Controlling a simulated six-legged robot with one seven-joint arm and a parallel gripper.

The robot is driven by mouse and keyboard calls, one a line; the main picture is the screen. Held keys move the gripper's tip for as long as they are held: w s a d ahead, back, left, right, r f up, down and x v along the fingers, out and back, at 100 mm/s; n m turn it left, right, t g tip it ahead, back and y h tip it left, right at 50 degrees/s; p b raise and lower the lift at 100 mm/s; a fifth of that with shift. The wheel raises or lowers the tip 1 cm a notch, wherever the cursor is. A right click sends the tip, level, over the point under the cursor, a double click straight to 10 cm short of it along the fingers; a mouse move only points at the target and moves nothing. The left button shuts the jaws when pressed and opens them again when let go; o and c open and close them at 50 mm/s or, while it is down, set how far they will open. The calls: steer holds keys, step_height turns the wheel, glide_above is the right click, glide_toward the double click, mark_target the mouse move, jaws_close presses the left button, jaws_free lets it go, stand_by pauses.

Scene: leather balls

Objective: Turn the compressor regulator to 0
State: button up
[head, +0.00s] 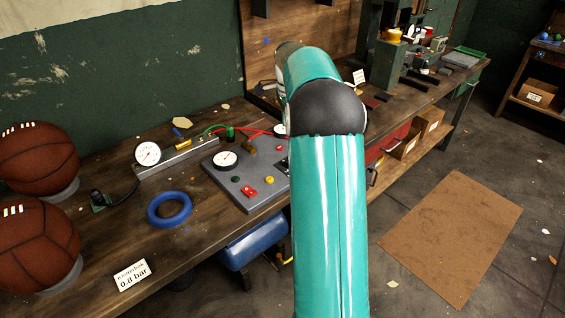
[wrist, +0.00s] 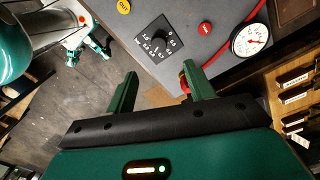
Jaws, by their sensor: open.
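The compressor regulator (wrist: 156,49) is a black square plate with a round knob and white numbers, on a grey panel (wrist: 183,15) in the wrist view. The knob's exact setting is too small to read. In the head view the regulator (head: 283,165) shows only in part at the panel's right side, beside my arm. My gripper (wrist: 160,70) is open in the wrist view, its two green fingers apart and empty. The fingertips appear just below the regulator in the picture, apparently not touching it. In the head view my gripper is hidden behind my teal arm.
The panel bears a gauge (head: 225,160), a red button (head: 249,191) and a yellow button (head: 269,180). A red hose (wrist: 237,35) runs near another gauge (wrist: 251,40). Two leather balls (head: 35,160) and a 0.8 bar card (head: 132,275) are on the bench at left.

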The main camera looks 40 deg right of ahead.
steer(key=f, duration=0.8)
steer(key=s+f, duration=0.1)
steer(key=f, duration=0.3)
steer(key=shift+d+f, duration=0.1)
steer(key=shift+w+f, duration=0.2)
steer(key=shift+f, duration=0.1)
steer(key=shift+s, duration=0.1)
steer(key=c, duration=1)
